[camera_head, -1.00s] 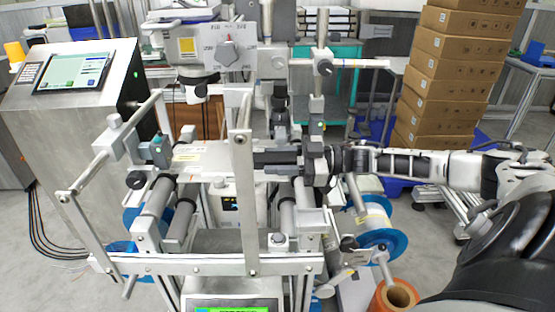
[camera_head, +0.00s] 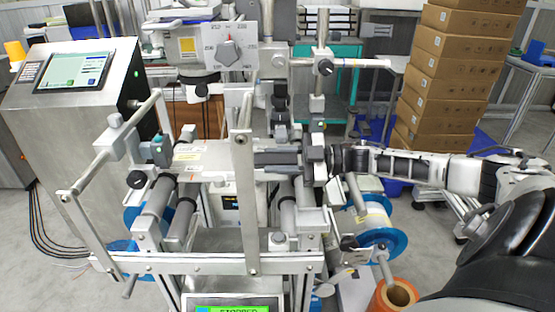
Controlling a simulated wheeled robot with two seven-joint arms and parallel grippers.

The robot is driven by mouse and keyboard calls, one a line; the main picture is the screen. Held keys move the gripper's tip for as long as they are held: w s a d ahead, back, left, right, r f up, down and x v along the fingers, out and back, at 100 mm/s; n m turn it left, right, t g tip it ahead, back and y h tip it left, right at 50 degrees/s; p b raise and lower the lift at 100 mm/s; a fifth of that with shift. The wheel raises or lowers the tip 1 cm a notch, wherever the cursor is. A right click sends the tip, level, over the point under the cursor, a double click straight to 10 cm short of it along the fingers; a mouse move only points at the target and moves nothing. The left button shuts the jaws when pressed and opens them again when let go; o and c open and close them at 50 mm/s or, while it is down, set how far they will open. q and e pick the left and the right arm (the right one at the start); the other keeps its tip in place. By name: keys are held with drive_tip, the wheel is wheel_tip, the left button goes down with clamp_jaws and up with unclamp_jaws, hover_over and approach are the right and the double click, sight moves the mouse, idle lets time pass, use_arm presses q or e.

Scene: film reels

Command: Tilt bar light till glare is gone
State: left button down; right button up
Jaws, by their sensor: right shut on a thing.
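The bar light appears to be the dark grey bar (camera_head: 277,158) lying crosswise over the middle of the machine frame. A pale label web (camera_head: 200,156) lies to its left. My right arm reaches in from the right, and its gripper (camera_head: 316,160) is shut at the right end of the bar, by a dark clamp block. The fingertips are small and partly hidden among the machine parts. I cannot tell whether glare shows on the web. My left gripper is not in view.
An upright metal arm (camera_head: 243,190) stands in front of the bar. A metal cabinet with a touchscreen (camera_head: 75,72) is on the left. A dial box (camera_head: 231,50) is behind. A blue-flanged reel (camera_head: 377,225) sits below my arm, and stacked cartons (camera_head: 455,85) stand at the back right.

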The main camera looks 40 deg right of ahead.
drive_tip(key=o, duration=0.7)
drive_tip(key=shift+s+d, duration=0.1)
drive_tip(key=shift+d, duration=0.05)
drive_tip(key=v, duration=1.5)
drive_tip(key=shift+s+d, duration=0.25)
